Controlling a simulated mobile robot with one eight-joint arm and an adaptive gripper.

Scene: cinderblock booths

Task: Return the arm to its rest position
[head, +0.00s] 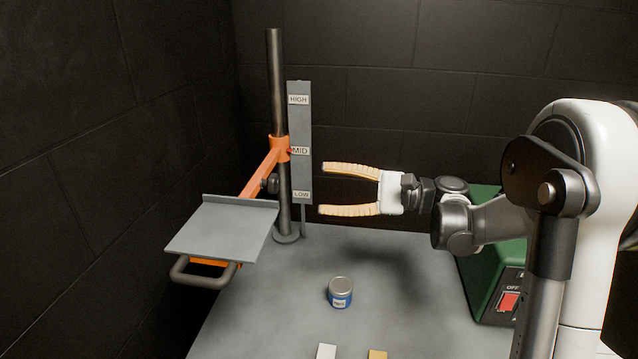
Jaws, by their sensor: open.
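My gripper (338,188) is open and empty, its two tan fingers spread one above the other and pointing left. It hangs in the air above the grey table (260,310), in front of the dark back wall. My white and dark grey arm (565,175) reaches in from the right side, bent, with its wrist in front of a green machine. The gripper is apart from every object in view.
A post (275,80) carries an orange bracket (262,172) at MID on a label plate (299,130), with a grey tray (222,232). A blue can (340,292) stands below my gripper. White (326,352) and tan (377,354) blocks lie in front. The green machine (480,245) has a red switch (509,302).

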